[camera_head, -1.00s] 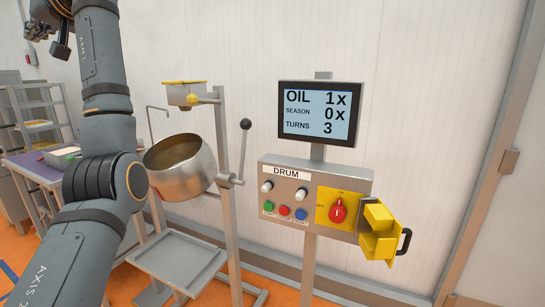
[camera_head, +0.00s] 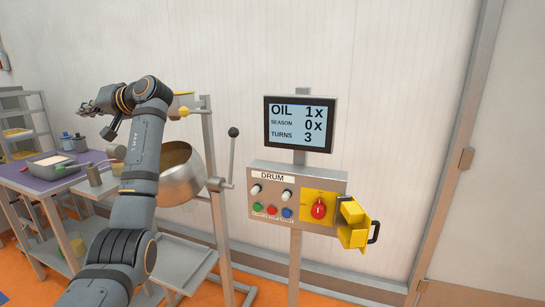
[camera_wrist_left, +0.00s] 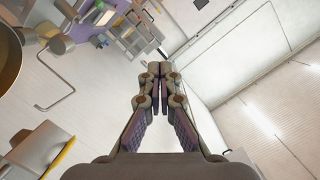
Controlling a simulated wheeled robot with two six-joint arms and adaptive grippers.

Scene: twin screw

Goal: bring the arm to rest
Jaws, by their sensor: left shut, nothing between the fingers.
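My left arm (camera_head: 135,200) comes up from the bottom left of the head view and bends left at its top. My left gripper (camera_head: 84,108) is at the upper left, in the air above the purple-topped table (camera_head: 85,157). In the left wrist view its fingers (camera_wrist_left: 155,75) meet at the tips with nothing between them. The gripper is apart from the steel drum (camera_head: 183,180), which hangs on its stand right of the arm and is partly hidden by it. My right gripper is not in view.
The drum control panel (camera_head: 270,185) stands at centre right, with a red switch (camera_head: 318,209) and a yellow hinged cover (camera_head: 352,225). Its screen (camera_head: 299,124) reads OIL 1x, SEASON 0x, TURNS 3. A lever (camera_head: 232,155) rises beside the drum. A tray (camera_head: 185,262) sits below.

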